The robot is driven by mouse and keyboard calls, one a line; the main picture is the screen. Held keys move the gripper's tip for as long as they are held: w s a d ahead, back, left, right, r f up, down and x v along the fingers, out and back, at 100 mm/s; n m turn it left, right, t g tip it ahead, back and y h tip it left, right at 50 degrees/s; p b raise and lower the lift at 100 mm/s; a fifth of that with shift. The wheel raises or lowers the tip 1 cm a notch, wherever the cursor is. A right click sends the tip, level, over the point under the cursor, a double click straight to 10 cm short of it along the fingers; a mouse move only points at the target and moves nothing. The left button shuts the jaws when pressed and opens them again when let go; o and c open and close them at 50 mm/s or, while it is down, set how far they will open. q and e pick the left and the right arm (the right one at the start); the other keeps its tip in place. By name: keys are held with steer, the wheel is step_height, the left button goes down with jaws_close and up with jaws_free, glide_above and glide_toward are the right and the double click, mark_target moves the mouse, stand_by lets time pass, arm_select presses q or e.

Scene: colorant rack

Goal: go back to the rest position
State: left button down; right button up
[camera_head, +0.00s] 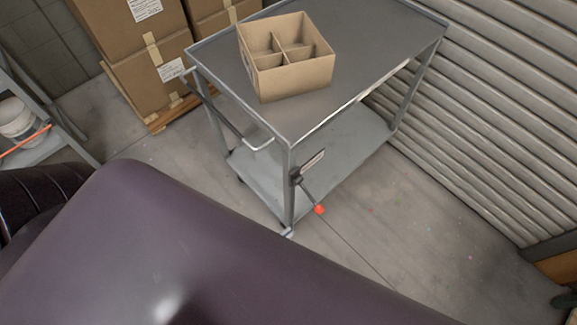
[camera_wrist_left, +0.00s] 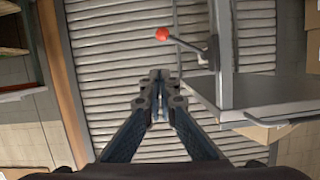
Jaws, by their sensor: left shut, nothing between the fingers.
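My left gripper (camera_wrist_left: 160,88) shows in the left wrist view, with its fingertips together and nothing between them. It is in front of the ribbed shutter (camera_wrist_left: 120,50), apart from the grey cart (camera_wrist_left: 270,92) at the right of that view. In the head view, a large dark purple part of my arm fills the lower left, and I cannot make out the left fingers there. My right gripper is in neither view.
The metal cart (camera_head: 355,38) carries an open divided cardboard box (camera_head: 297,76). A red-knobbed lever (camera_head: 319,209) sticks out from its near leg. Stacked cartons (camera_head: 150,85) stand behind left, and a shelf with a white bucket (camera_head: 18,120) is far left. The floor right of the cart is clear.

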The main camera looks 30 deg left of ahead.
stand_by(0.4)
arm_select(q)
steer(key=s+a+f+g+y, duration=0.1)
steer(key=s+a+f+g, duration=0.1)
steer(key=f, duration=0.6)
steer(key=s+a+f+g+y, duration=0.1)
steer(key=f+g, duration=0.1)
steer(key=f, duration=0.6)
steer(key=s+a+f+n+g+y, duration=0.1)
steer(key=s+a+f+g, duration=0.2)
steer(key=s+f, duration=0.5)
steer(key=s+a+f+n+g+y, duration=0.1)
steer(key=s+a+f+g, duration=0.3)
steer(key=s+f, duration=0.4)
step_height(320, 180, down, 4)
steer(key=shift+s+r+g+y, duration=0.15)
steer(key=shift+g+y, duration=0.25)
steer(key=shift+g, duration=0.5)
